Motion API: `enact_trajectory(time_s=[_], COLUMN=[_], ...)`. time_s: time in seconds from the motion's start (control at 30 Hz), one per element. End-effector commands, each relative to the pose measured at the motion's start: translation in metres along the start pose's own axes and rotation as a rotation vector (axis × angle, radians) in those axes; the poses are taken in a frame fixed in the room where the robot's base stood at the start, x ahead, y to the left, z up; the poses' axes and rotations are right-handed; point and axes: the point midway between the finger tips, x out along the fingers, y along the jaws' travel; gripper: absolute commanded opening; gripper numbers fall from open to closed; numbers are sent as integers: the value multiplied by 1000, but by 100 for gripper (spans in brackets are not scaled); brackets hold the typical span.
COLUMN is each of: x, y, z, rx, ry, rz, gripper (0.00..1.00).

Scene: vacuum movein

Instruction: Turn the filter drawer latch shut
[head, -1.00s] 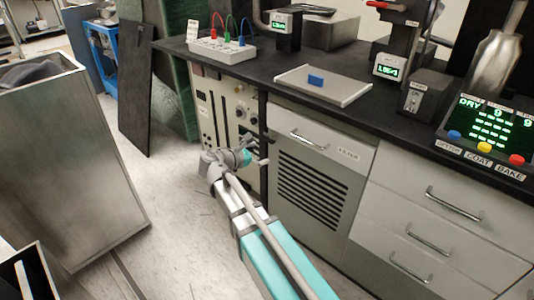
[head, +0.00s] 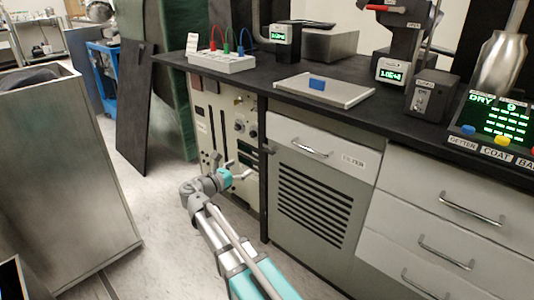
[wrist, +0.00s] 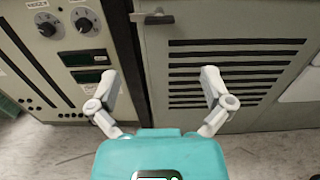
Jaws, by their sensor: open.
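The filter drawer (head: 335,142) is a pale front with a bar handle and a FILTER label, above a louvred grey cabinet door. A small grey lever, which looks like the latch (wrist: 152,17), is at the top of the wrist view. It lies roughly horizontal by the cabinet's left edge. In the head view the latch (head: 271,150) is small, just below the drawer's left end. My gripper (head: 238,168) is open and empty, in front of the cabinet's left side. In the wrist view its fingers (wrist: 158,76) are spread, apart from the latch, which lies beyond their tips.
A cream instrument panel (head: 228,125) with knobs stands left of the cabinet. Grey drawers (head: 440,200) with bar handles are at the right. The black counter (head: 390,110) above carries a tray and instruments. A tall metal bin (head: 70,190) stands at the left. Floor between is clear.

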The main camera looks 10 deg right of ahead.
Motion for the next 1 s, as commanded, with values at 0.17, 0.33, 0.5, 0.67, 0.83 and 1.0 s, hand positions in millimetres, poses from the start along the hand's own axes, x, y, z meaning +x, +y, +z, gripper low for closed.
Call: enact_trajectory(time_s=[0.17,0.33,0.5,0.67,0.83,1.0], x=[4,15,34,57,82,107], y=[0,0,1,1,1,1], z=[0,0,0,0,0,0], rx=[1,1,1,1,1,1], ry=[1,1,1,1,1,1], rz=[0,-1,-1,-2,-2,-2], gripper=[100,100,100,100,100,100])
